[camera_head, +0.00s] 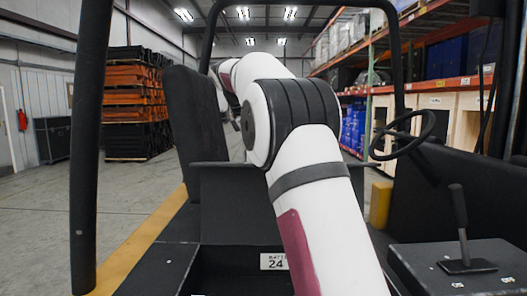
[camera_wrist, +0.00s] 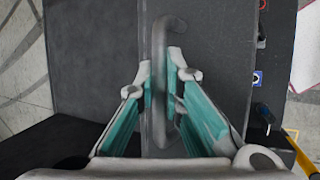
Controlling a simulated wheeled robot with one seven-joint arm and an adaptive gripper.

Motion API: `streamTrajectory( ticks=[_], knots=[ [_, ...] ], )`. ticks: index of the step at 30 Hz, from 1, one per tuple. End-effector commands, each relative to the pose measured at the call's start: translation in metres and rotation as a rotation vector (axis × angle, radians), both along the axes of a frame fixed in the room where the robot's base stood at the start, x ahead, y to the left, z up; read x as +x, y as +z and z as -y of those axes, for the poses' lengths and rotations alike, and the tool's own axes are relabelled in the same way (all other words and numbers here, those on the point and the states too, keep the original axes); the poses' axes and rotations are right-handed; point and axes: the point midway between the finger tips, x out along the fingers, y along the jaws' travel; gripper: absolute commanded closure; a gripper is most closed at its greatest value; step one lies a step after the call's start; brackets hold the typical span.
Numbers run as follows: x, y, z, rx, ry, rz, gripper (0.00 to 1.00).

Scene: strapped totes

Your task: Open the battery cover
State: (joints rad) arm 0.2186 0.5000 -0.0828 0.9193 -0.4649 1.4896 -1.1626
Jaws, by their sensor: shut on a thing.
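In the wrist view, my gripper (camera_wrist: 160,75) has its two teal-lined fingers on either side of a grey bar handle (camera_wrist: 161,40) with a curved end, and is shut on it. The handle stands on a dark flat panel (camera_wrist: 95,60), which looks like the battery cover. My arm hides part of this area, and my gripper does not show there.
A black seat (camera_head: 192,125) is at the left and a steering wheel (camera_head: 403,135) at the right. A lever (camera_head: 460,225) stands at the lower right. A dark post (camera_head: 90,150) rises at the left. Open floor (camera_head: 45,220) lies left of the vehicle; racks stand behind right.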

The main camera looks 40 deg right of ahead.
Motion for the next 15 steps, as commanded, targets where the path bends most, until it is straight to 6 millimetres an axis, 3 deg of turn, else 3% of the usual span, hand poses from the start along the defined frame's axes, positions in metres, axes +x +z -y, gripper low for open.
streamTrajectory(
  ticks=[4,6,8,15],
  knots=[
    [0.0000,0.0010,-0.0005,0.000,-0.001,0.003,1.00],
    [0.0000,0.0011,-0.0006,0.000,-0.001,0.003,0.80],
    [0.0000,0.0009,-0.0006,0.000,-0.001,0.002,0.70],
    [0.0001,-0.0001,-0.0008,0.001,0.000,0.000,0.70]
  ],
)
